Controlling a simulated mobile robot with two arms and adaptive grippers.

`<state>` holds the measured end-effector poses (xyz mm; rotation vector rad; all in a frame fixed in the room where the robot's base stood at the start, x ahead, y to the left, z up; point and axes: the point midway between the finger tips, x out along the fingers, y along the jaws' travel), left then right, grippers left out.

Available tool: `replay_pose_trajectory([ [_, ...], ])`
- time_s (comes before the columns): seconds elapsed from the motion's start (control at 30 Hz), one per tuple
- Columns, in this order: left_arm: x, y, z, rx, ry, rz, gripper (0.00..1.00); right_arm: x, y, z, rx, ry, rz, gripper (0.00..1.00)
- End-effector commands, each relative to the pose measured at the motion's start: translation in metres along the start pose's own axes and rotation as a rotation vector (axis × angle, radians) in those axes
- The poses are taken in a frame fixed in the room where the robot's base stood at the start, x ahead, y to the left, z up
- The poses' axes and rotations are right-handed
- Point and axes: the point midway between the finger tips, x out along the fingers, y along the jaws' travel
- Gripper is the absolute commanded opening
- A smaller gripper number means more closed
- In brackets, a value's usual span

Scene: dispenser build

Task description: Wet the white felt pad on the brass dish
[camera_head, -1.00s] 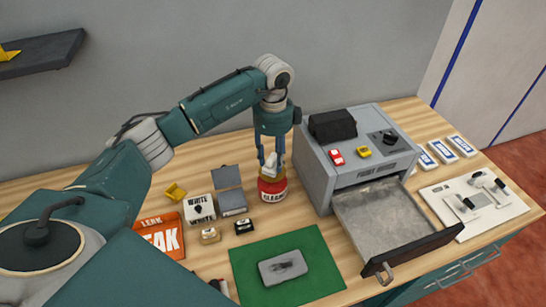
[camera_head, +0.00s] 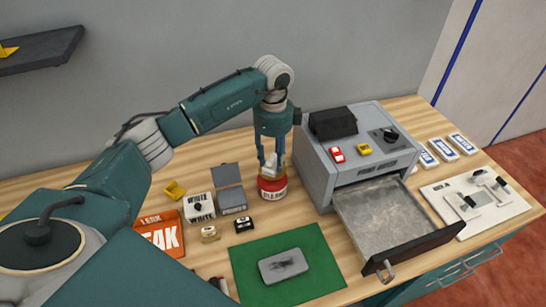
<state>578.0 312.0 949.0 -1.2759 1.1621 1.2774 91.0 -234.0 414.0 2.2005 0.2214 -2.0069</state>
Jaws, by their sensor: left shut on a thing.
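My left gripper (camera_head: 271,165) points down over the red round container (camera_head: 272,190) with a white label. Its fingers are shut on a small pale piece at the container's top; whether this is its lid or a separate thing I cannot tell. I cannot make out a white felt pad or a brass dish in this head view. My right gripper is not in view.
A grey machine (camera_head: 360,150) stands right, its drawer (camera_head: 385,225) pulled open. A green mat (camera_head: 250,262) carries a grey block (camera_head: 287,266).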

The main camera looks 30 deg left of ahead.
Motion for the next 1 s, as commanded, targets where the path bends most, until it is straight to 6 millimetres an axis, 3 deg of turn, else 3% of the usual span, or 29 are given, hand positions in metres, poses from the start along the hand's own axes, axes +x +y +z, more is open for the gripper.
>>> replay_pose_trajectory([
  [1.0,0.0112,0.0004,-0.0004,0.001,0.000,0.001,0.13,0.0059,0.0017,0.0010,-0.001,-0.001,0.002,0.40],
])
